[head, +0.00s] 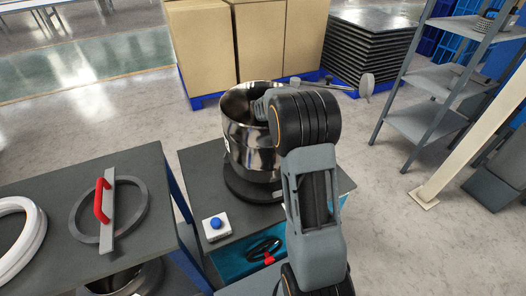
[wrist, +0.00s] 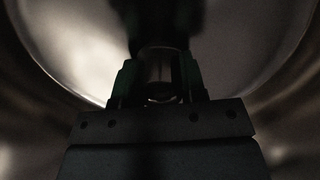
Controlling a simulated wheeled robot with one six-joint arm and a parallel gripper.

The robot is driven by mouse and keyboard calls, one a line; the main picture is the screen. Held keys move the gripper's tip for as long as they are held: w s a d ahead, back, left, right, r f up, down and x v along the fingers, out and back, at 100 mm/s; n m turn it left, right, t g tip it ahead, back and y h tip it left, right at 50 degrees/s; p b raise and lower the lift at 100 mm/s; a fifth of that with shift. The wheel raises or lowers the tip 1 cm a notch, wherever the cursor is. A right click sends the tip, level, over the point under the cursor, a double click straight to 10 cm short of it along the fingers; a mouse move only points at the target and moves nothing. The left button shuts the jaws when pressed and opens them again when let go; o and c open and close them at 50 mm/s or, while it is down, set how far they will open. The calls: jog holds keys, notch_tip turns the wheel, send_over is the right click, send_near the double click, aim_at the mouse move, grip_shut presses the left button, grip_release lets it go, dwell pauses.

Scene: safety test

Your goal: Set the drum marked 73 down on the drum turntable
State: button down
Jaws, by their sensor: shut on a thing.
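A shiny steel drum (head: 250,150), open at the top, stands upright over the black round turntable (head: 237,188) on the grey bench. I cannot tell whether its base touches the turntable or hangs just above it. No number 73 is readable on the side I see. My arm reaches over the drum's right rim, and its end is inside the mouth. The wrist view shows the drum's dim inner wall (wrist: 75,45) around my gripper (wrist: 160,80). My gripper is shut on a part of the drum between its fingers, too dark to make out clearly.
A white box with a blue button (head: 216,226) sits at the bench's front left. A dark ring with a red handle (head: 102,202) and white rings (head: 20,235) lie on the left table. Cartons (head: 203,45) stand behind, shelving (head: 440,90) at right.

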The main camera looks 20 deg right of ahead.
jog(key=shift+f+b, duration=1)
jog(key=shift+f, duration=0.8)
jog(key=shift+f, duration=0.1)
jog(key=c, duration=0.9)
grip_release()
jog(key=o, duration=0.3)
jog(key=shift+s+f, duration=0.1)
notch_tip(320, 180, up, 14)
jog(key=p, duration=0.3)
notch_tip(320, 180, up, 7)
jog(key=p, duration=0.6)
jog(key=shift+p, duration=0.35)
